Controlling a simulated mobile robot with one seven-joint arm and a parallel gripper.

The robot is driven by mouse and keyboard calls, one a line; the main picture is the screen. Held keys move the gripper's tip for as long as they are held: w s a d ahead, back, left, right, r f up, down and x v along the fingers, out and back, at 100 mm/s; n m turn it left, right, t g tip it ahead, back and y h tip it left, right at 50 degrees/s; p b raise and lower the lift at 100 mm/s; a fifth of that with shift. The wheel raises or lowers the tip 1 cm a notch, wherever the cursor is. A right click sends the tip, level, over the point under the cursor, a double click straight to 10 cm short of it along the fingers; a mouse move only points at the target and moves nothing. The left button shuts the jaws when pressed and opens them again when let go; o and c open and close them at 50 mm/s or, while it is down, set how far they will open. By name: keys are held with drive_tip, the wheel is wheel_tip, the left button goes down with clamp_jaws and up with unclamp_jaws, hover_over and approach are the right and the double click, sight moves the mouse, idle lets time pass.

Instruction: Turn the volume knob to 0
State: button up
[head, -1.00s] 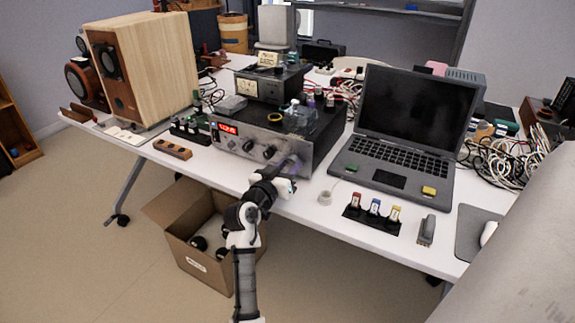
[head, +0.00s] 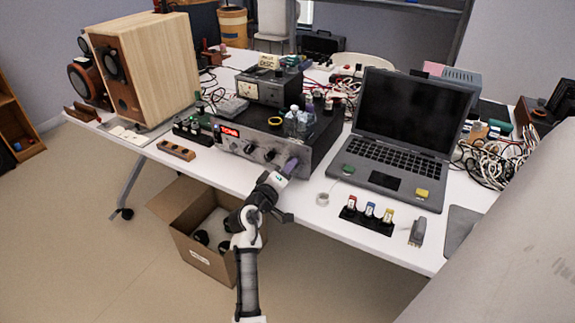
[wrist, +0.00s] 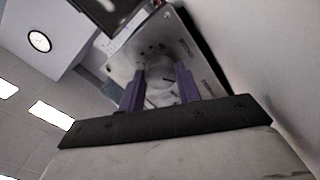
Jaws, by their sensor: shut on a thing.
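The amplifier (head: 318,143) is a dark box with a silver front, a red lit display (head: 229,132) and several knobs, on the white table. The display digits are too small to read. My gripper (head: 291,164) is at the right part of that front. In the wrist view my gripper (wrist: 161,76) has its two purple fingers on either side of a round silver knob (wrist: 160,93), shut on it. I take this for the volume knob; its label is not readable. In the head view my gripper hides this knob.
Small bottles (head: 297,122) stand on the amplifier. A wooden speaker (head: 160,65) is at the left. A cardboard box (head: 190,245) is on the floor beside my arm.

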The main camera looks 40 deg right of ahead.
drive_tip(key=shift+n+p, duration=0.6)
drive_tip(key=shift+n, duration=0.5)
drive_tip(key=o, duration=1)
drive_tip(key=shift+c, duration=0.2)
drive_tip(key=b+v, duration=0.2)
drive_tip(key=v, duration=1.2)
drive_tip(key=shift+b, duration=0.3)
drive_tip(key=shift+d, duration=0.1)
